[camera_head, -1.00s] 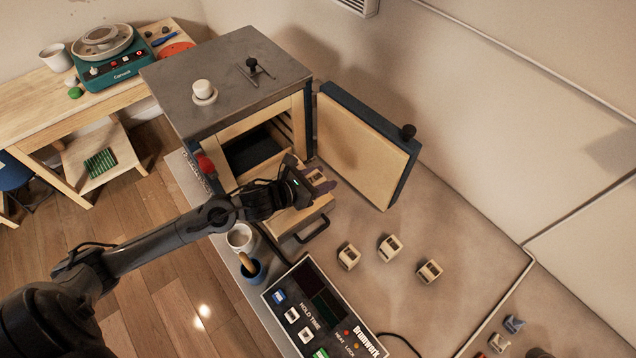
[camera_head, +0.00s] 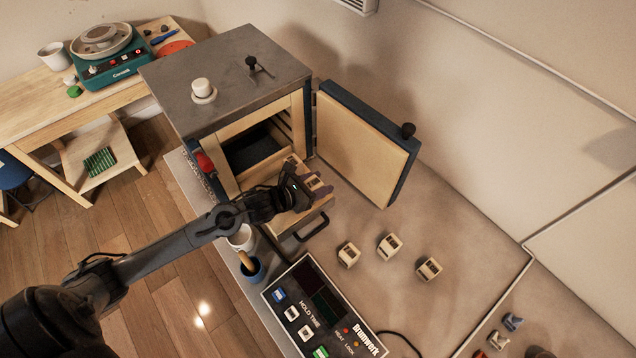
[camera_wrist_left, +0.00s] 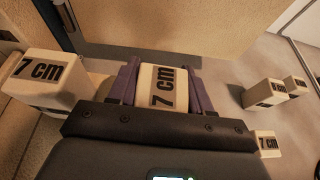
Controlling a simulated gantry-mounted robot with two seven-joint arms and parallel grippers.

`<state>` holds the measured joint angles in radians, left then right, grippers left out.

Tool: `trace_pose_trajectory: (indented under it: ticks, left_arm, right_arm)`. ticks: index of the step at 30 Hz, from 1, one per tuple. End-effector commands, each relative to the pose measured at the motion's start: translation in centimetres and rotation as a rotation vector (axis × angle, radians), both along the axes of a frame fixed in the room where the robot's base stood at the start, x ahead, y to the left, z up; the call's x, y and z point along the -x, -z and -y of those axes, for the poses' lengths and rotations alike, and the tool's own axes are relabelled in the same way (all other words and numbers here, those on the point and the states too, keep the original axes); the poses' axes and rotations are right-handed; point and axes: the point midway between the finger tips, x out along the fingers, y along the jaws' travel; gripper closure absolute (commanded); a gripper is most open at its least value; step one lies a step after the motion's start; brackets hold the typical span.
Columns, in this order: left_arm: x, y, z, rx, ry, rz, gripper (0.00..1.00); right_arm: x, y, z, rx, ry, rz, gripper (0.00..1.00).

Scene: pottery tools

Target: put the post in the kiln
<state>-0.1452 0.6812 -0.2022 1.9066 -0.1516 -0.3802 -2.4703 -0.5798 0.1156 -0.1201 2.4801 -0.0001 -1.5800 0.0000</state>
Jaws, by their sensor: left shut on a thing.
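My left gripper (camera_head: 318,186) is shut on a cream post marked 7 cm (camera_wrist_left: 164,88), held between its two purple fingers. It is in front of the kiln (camera_head: 230,95), over or beside the pale pulled-out part (camera_head: 302,217) with a dark handle. The kiln's door (camera_head: 365,150) stands open to the right, and its dark chamber (camera_head: 255,150) shows. Another 7 cm post (camera_wrist_left: 40,80) stands left of the gripper in the left wrist view; the arm hides it in the head view. My right gripper is not in view.
Three more posts (camera_head: 389,246) stand on the table to the right. A control box (camera_head: 325,310) sits in front, with a mug (camera_head: 242,238) and a blue cup (camera_head: 252,270) to its left. Table right of the door is clear.

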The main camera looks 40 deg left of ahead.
Motion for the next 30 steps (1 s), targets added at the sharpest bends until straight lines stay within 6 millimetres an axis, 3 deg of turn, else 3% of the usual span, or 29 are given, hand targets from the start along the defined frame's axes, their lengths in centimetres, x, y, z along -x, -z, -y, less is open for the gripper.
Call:
trace_pose_trajectory:
  ticks: [1,2,6,18,23,30]
  left_arm:
    - [0.0,0.3,0.0,-0.001,0.0,0.001,0.88]
    - [0.0,0.1,0.0,-0.001,0.0,0.0,0.46]
    - [0.0,0.1,0.0,0.0,0.0,0.0,0.25]
    - [0.0,-0.4,0.0,0.001,0.0,0.0,0.25]
    - [1.5,-0.6,-0.5,-0.004,0.0,-0.001,0.25]
    - [5.1,-2.1,-1.3,-0.003,0.002,-0.003,0.25]
  right_arm:
    - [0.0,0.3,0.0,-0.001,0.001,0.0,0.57]
    - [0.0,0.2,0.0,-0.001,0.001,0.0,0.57]
    - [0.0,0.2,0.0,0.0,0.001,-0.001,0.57]
    - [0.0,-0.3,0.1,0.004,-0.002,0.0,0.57]
    - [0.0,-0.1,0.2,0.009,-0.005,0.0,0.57]
    - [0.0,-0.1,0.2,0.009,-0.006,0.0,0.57]
